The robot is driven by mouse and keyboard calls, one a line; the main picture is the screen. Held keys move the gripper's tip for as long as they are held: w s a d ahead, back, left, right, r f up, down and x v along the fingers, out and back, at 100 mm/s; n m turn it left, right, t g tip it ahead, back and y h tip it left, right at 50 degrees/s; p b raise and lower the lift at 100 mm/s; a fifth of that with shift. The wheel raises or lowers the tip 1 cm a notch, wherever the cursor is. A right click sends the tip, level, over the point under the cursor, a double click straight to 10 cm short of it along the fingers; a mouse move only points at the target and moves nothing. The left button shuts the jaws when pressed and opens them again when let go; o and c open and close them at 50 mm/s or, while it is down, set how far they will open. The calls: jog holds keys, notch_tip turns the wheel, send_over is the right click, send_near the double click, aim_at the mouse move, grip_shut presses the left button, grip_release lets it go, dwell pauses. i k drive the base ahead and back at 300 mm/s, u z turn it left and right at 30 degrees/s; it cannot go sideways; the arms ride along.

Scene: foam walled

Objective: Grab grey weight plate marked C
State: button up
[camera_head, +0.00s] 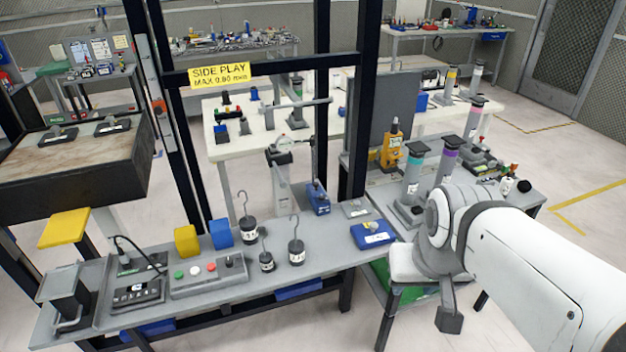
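I cannot read a letter C on any weight in this view. My arm comes in from the right. A dark grey part at its end (449,318) hangs low, apart from the weights, and its finger opening cannot be made out.
A blue box (373,235) lies at the bench's right end. A button panel (207,272), yellow block (186,240) and blue block (221,234) stand left of the weights. Dark frame posts (366,100) rise behind. The right table (480,185) holds tall grey cylinders (413,178).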

aim_at(357, 209)
jog(key=i, duration=1)
jog(key=u, duration=0.05)
